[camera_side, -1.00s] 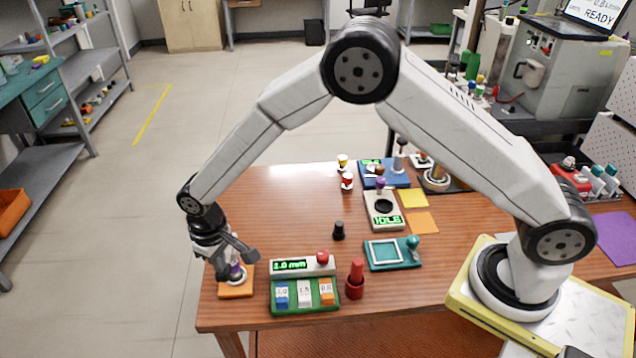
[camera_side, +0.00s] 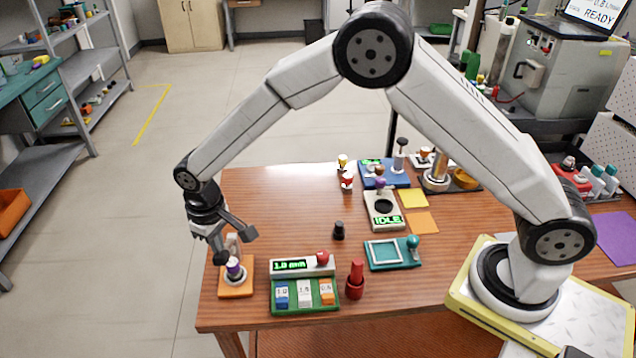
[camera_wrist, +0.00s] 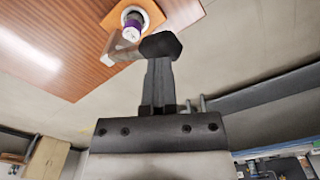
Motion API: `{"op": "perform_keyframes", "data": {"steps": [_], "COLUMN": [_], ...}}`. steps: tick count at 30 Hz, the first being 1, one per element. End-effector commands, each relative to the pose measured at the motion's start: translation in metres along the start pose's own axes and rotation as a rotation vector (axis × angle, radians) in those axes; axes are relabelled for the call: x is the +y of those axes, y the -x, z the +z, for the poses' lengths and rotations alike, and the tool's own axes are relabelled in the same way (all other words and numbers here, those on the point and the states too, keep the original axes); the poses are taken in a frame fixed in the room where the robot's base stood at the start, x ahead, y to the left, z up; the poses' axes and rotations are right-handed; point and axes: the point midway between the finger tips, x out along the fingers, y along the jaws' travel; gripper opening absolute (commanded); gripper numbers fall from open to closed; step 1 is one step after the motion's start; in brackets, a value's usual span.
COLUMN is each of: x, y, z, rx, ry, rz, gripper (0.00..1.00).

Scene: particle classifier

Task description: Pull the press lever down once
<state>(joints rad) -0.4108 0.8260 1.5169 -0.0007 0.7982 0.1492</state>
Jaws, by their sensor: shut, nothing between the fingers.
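The press is a small orange base (camera_side: 236,290) with a white ring and a purple-and-white vial (camera_side: 233,268) standing in it, at the near left of the table. A pale upright bar (camera_side: 233,243), which looks like the lever, rises behind the vial. My gripper (camera_side: 220,257) is shut and empty, just above and left of the vial. In the wrist view my fingertips (camera_wrist: 160,45) overlap the end of the pale bar (camera_wrist: 118,53), beside the vial (camera_wrist: 132,28) and the orange base (camera_wrist: 150,12). I cannot tell whether the fingers touch the bar.
A green box with a "1.0 mm" display (camera_side: 292,266) and several buttons stands right of the press. A red stamp-like piece (camera_side: 355,280) and a black knob (camera_side: 338,231) stand nearby. A teal frame (camera_side: 392,254) lies further right. The table behind the press is clear.

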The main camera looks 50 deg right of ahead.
Motion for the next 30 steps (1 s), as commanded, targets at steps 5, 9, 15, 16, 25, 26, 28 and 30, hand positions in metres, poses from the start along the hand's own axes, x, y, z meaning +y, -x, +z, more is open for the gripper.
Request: {"op": "perform_keyframes", "data": {"steps": [5, 9, 15, 16, 25, 26, 28, 30], "x": [0.001, 0.001, 0.005, 0.006, 0.016, 0.017, 0.020, 0.022], "y": [0.002, 0.003, 0.008, 0.009, 0.021, 0.023, 0.025, 0.028], "z": [0.000, 0.000, -0.003, -0.004, -0.010, -0.010, -0.012, -0.013], "rx": [-0.002, -0.001, 0.000, -0.001, 0.001, 0.001, 0.001, 0.001], "ry": [0.000, 0.000, -0.001, -0.001, -0.001, -0.001, -0.001, -0.001], "rz": [0.000, -0.001, -0.001, -0.001, -0.001, -0.001, -0.001, -0.001], "gripper": [0.00, 0.00, 0.00, 0.00, 0.00, 0.00, 0.00, 0.00]}}
